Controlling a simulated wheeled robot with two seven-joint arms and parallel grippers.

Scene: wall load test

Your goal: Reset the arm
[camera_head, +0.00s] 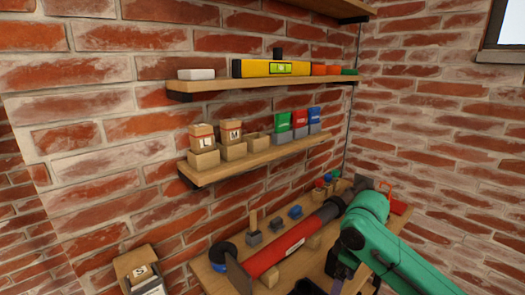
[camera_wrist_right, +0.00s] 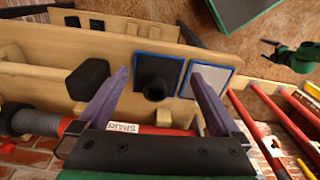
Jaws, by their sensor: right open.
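My right arm is green and comes in from the right in the head view. Its gripper (camera_head: 342,272) is low in that view, partly cut off by the bottom edge, over the front of the lowest shelf. In the right wrist view the two purple fingers (camera_wrist_right: 157,76) stand wide apart with nothing between them. Beyond them lie a black block and a blue-edged dark square with a round black piece. A red tube (camera_head: 283,248) with a white label lies along the lowest shelf; it also shows behind the gripper in the wrist view (camera_wrist_right: 75,127).
The upper shelf (camera_head: 215,87) holds a yellow level (camera_head: 271,68). The middle shelf (camera_head: 225,172) holds boxes and coloured packs. A box marked S (camera_head: 140,272) stands at lower left. Brick walls meet behind the arm.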

